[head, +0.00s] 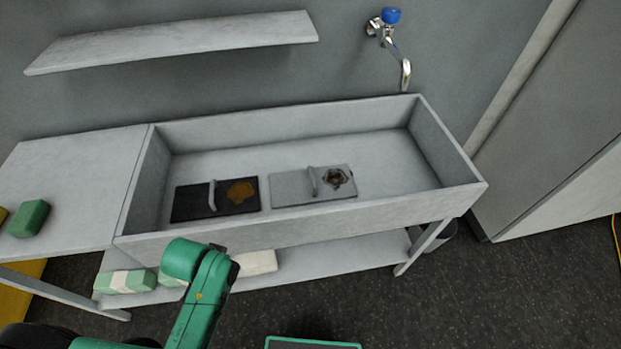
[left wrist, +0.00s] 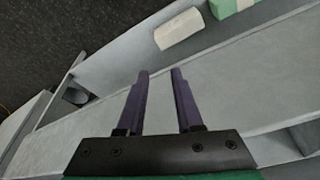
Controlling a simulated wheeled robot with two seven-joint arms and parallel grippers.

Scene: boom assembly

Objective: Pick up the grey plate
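The grey plate (head: 290,187) lies flat in the sink basin, right of centre. It has an upright grey handle (head: 312,180) and a dark brown stain (head: 336,178) on its right part. A black plate (head: 188,204) with a handle and an orange-brown patch lies to its left. In the left wrist view my left gripper (left wrist: 160,71) is open and empty, with the sink's pale wall behind its fingers. The grey plate does not show in that view. In the head view only my green arm shows, in front of the sink; its gripper is hidden. My right gripper is out of view.
The sink (head: 350,214) has raised walls all around. A tap (head: 404,75) hangs above its right back, and a wall shelf (head: 180,40) is above. A green block (head: 30,218) is on the left counter. Several packs lie on the lower shelf (head: 335,262).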

